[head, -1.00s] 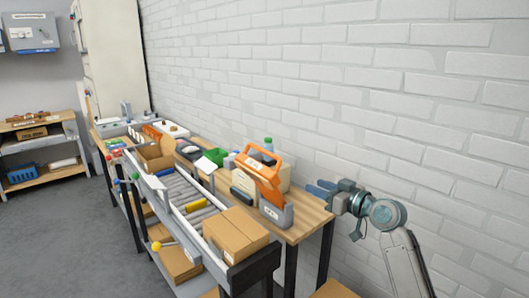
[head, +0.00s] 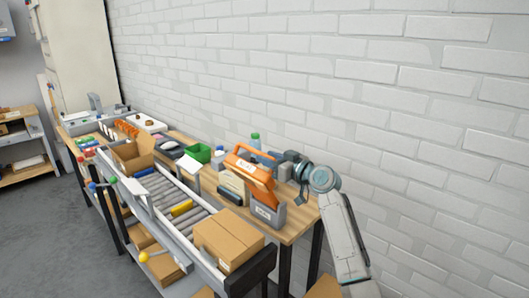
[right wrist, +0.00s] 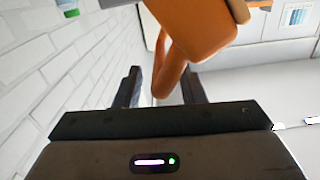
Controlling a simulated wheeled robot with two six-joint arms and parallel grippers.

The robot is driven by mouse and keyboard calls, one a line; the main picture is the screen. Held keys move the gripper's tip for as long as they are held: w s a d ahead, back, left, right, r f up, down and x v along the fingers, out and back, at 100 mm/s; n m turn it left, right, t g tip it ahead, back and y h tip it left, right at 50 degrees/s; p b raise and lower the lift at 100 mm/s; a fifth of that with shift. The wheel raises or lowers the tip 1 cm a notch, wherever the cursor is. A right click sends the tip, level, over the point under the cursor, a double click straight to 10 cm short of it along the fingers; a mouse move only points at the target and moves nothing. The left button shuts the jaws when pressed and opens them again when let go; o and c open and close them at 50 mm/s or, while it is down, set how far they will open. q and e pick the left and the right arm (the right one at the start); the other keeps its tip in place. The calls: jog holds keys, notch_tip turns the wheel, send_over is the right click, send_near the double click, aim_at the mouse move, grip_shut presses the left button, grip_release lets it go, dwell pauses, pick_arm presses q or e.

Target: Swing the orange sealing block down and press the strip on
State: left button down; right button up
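The orange sealing block (head: 262,176), a labelled block with a loop handle, stands raised and tilted above its grey base (head: 268,214) near the table's right end. In the right wrist view the orange block (right wrist: 198,28) fills the top, with its curved handle reaching down between my fingers. My right gripper (head: 281,160) is at the wall side of the block, partly hidden by it. In the right wrist view my right gripper (right wrist: 161,74) is open, with a gap between the left finger and the handle. I cannot make out the strip. My left gripper is out of view.
A cardboard box (head: 228,240) sits on the roller conveyor (head: 160,192) in front of the table. A beige device (head: 232,183), a green bin (head: 199,152) and a green-capped bottle (head: 255,141) stand close by. The brick wall (head: 400,140) runs behind.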

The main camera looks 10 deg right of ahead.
jog(key=shift+w+a, duration=0.35)
jog(key=shift+w, duration=0.15)
jog(key=shift+w+a, duration=0.2)
jog(key=shift+w, duration=0.1)
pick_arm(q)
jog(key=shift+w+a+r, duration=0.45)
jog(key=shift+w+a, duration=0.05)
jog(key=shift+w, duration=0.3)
pick_arm(e)
jog(key=shift+a, duration=0.1)
grip_shut()
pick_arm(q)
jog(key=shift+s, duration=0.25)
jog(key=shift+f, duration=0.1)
